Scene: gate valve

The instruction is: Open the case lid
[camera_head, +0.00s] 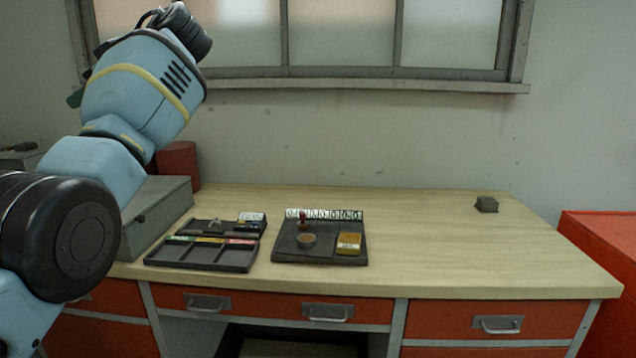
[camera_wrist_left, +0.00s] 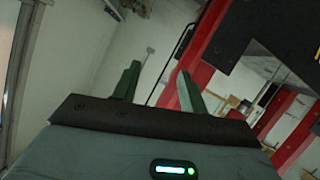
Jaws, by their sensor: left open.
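A grey case (camera_head: 157,213) stands at the left end of the wooden desk, partly hidden behind my left arm. Its lid looks shut, and a small dark fitting shows on its front side. My left arm rises at the left of the head view, above and in front of the case. In the left wrist view my left gripper (camera_wrist_left: 158,68) is open and empty, with its two green fingers apart. It points away from the desk, and the case is not recognisable there. My right gripper is in neither view.
On the desk (camera_head: 430,230), a dark compartment tray (camera_head: 205,255) and a dark board with number tags (camera_head: 320,243) lie right of the case. A red cylinder (camera_head: 178,163) stands behind the case. A small dark block (camera_head: 486,204) sits far right. The desk's right half is mostly clear.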

